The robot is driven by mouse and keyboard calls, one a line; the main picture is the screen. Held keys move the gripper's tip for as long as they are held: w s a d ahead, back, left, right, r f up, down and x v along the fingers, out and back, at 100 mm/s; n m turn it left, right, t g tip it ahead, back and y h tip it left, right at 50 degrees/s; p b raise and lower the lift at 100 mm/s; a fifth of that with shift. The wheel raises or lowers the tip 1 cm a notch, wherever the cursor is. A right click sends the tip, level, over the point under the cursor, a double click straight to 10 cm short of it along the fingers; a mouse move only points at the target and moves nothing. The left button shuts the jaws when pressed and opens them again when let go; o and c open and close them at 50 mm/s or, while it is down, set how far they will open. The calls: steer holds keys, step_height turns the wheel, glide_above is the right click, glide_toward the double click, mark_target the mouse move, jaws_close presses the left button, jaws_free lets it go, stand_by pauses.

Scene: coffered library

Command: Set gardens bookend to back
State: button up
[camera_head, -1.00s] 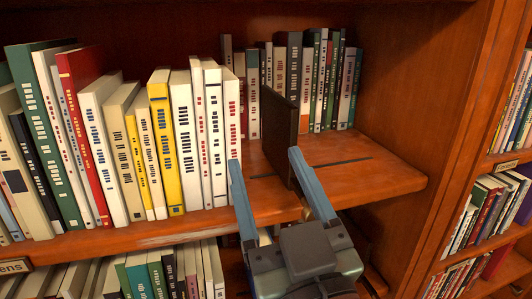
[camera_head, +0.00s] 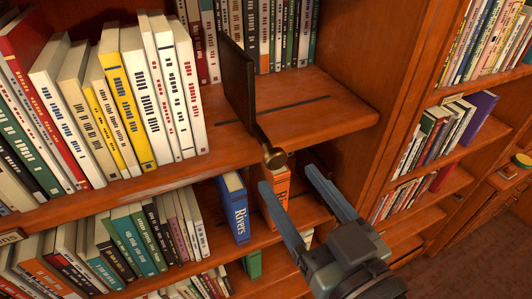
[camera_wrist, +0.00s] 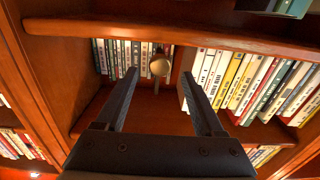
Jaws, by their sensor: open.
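The bookend is a dark upright plate (camera_head: 238,85) with a brass knob (camera_head: 274,158) at its front end, by the front edge of the upper shelf (camera_head: 335,95). It stands to the right of the front row of white and yellow books (camera_head: 165,85), with a gap between. In the wrist view the knob (camera_wrist: 159,66) appears between my fingers, and the plate is seen edge-on behind it. My gripper (camera_head: 286,178) is open and empty, in front of the shelf and just below the knob in the head view. No contact with the bookend shows.
A second row of books (camera_head: 270,35) stands at the back of the shelf. A dark slot (camera_head: 300,105) runs along the bare board right of the bookend. A blue book (camera_head: 233,208) and an orange book (camera_head: 277,185) stand on the shelf below. An upright wood panel (camera_head: 375,90) closes the right side.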

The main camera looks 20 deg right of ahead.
mark_target(266, 142)
steer(key=shift+w+f+b, duration=0.2)
steer(key=shift+w+b, duration=0.6)
steer(key=shift+b, duration=0.2)
steer(key=w, duration=0.2)
steer(key=w+p, duration=0.1)
steer(key=w, duration=0.1)
steer(key=w+p, duration=0.1)
steer(key=w, duration=0.1)
steer(key=shift+w+a+r, duration=0.15)
steer(key=shift+w+r, duration=0.25)
steer(key=shift+w+f, duration=0.15)
steer(key=shift+w, duration=0.2)
jaws_close()
